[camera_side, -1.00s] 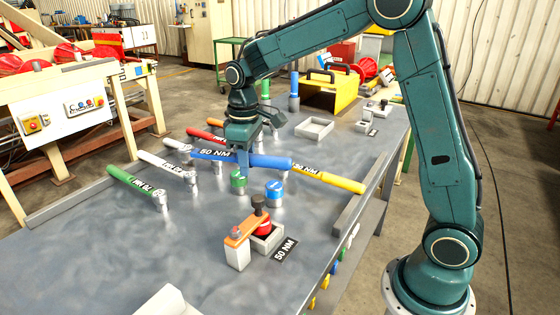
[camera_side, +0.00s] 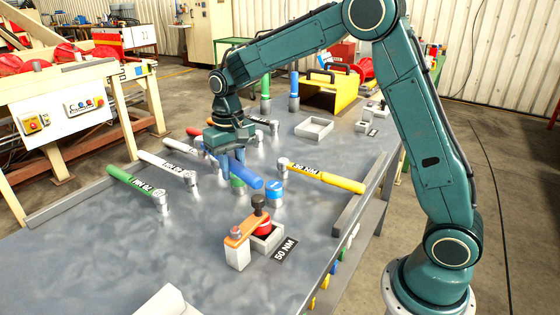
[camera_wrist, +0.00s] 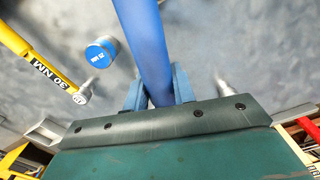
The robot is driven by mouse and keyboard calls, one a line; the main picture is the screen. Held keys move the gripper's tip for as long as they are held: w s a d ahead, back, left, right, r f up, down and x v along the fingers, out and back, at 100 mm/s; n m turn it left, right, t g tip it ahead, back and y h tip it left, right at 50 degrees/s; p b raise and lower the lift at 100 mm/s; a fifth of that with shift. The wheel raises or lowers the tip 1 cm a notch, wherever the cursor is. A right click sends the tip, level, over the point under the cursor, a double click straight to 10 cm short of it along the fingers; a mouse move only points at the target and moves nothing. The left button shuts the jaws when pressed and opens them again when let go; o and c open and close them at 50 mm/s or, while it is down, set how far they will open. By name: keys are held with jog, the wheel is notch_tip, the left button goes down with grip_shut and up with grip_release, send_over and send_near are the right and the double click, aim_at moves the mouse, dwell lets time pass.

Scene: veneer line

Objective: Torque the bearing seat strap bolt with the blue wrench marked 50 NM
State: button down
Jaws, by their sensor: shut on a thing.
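My gripper (camera_side: 232,160) is shut on the blue wrench (camera_side: 245,175), holding it by its handle above the table. In the wrist view the blue handle (camera_wrist: 146,40) runs up from between the fingers (camera_wrist: 158,92). Its marking is hidden now. The bearing seat (camera_side: 266,238) stands at the front of the table, with an orange strap (camera_side: 243,231) across it and a bolt (camera_side: 236,231) at the strap's left end. A plate marked 50 NM (camera_side: 286,250) lies beside it. The wrench is behind the seat, apart from it.
A blue-topped cylinder (camera_side: 274,192) and a green one (camera_side: 237,182) stand close to the wrench. A yellow wrench (camera_side: 325,178) lies right; white (camera_side: 166,164) and green (camera_side: 135,183) wrenches lie left. A grey tray (camera_side: 314,129) is farther back.

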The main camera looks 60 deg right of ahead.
jog(key=shift+a, duration=0.1)
jog(key=s+a+r+m, duration=0.1)
jog(key=s+a+r, duration=0.1)
jog(key=s+a, duration=0.7)
jog(key=s+a+r+m, duration=0.1)
jog(key=s+a, duration=0.9)
jog(key=s, duration=0.4)
jog(key=shift+s+r, duration=0.25)
jog(key=shift+r, duration=0.15)
jog(key=shift+f, duration=0.1)
